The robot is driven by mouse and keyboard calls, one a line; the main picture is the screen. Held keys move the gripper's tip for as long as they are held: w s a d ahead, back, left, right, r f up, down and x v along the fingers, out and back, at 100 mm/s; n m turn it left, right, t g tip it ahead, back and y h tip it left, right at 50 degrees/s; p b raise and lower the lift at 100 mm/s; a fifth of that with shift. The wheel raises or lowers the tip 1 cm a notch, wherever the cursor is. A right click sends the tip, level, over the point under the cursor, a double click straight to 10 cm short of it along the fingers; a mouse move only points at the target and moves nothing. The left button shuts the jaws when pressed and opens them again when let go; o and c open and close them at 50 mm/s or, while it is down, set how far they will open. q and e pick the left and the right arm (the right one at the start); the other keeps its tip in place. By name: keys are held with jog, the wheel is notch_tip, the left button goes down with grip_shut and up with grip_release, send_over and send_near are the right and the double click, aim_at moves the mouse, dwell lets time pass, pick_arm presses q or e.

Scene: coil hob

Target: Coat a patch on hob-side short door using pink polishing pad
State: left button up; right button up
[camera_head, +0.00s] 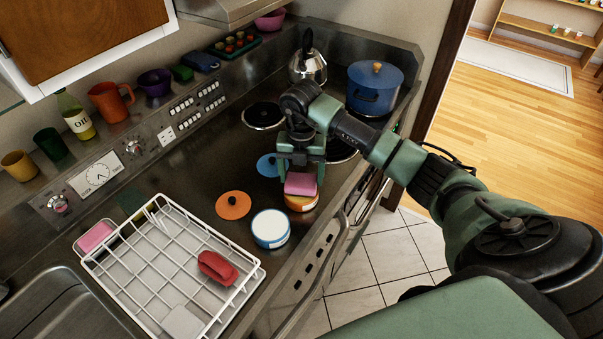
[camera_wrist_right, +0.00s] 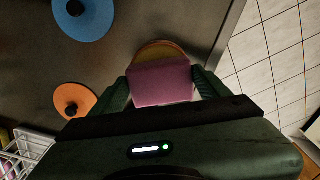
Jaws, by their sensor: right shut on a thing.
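My right gripper (camera_head: 301,171) is shut on the pink polishing pad (camera_head: 300,185), which hangs below its fingers. In the right wrist view the pad (camera_wrist_right: 160,83) sits between the two fingers. The pad is over an open orange tin (camera_head: 302,203) on the counter and covers part of it. I cannot tell if the pad touches what is in the tin. A blue tin (camera_head: 271,228) with pale contents stands next to it. An orange lid (camera_head: 233,205) and a blue lid (camera_head: 267,165) lie nearby. The short door cannot be clearly made out. My left gripper is not in view.
A white wire rack (camera_head: 148,262) holding a red object (camera_head: 217,267) stands at the left. A kettle (camera_head: 308,66) and a blue pot (camera_head: 374,88) are on the hob at the back. A rail (camera_head: 335,245) runs along the counter front, with tiled floor (camera_head: 370,262) beyond.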

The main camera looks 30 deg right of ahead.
aim_at(301, 178)
jog(key=shift+f+b, duration=0.4)
jog(key=shift+f, duration=0.15)
dwell(1.8)
jog(key=shift+r+p, duration=2.45)
jog(key=shift+r, duration=1.15)
